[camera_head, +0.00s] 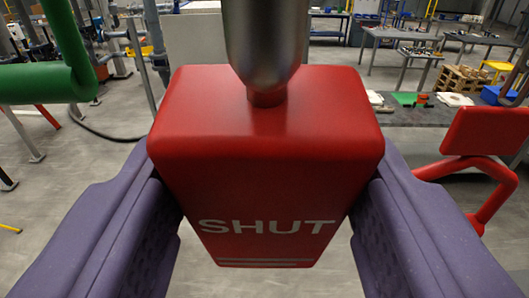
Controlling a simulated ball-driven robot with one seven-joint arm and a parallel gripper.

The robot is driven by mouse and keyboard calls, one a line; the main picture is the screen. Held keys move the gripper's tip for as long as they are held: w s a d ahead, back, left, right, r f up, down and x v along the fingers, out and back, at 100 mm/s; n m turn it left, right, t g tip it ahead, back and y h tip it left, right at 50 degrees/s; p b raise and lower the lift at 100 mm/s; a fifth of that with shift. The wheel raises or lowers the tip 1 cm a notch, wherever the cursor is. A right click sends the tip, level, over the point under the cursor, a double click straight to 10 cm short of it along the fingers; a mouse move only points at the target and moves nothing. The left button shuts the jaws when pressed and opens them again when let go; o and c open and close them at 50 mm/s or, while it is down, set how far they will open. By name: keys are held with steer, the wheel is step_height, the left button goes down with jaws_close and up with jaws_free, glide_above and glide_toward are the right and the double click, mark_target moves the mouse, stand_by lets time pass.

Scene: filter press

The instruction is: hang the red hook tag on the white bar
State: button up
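The red hook tag (265,170) fills the middle of the view, with white lettering "SHUT" and two pale lines low on its front face. A thick grey metal stem, which looks like its hook (265,45), rises from its top and runs out of the upper edge, so the hook's upper end is hidden. My gripper (265,195) has purple fingers on the left and right sides of the tag. They press against both sides and hold it upright, above the floor. I cannot make out the white bar in this view.
A red block on a bent red rod (485,132) is close at the right. Behind are a dark table (425,115) with small items and other workbenches. Grey floor is open at lower left.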

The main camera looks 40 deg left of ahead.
steer(key=shift+w+a+r+p, duration=0.2)
steer(key=shift+w+a+p, duration=0.05)
steer(key=shift+a+p, duration=0.05)
steer(key=w+a+f+p, duration=0.1)
steer(key=w+a+f, duration=0.2)
steer(key=w+a, duration=0.2)
steer(key=shift+w+a, duration=0.25)
steer(key=shift+w, duration=0.55)
stand_by(0.3)
steer(key=o, duration=0.9)
steer(key=shift+o, duration=1.4)
steer(key=shift+w+a, duration=0.15)
steer(key=shift+w, duration=0.05)
steer(key=shift+s, duration=0.15)
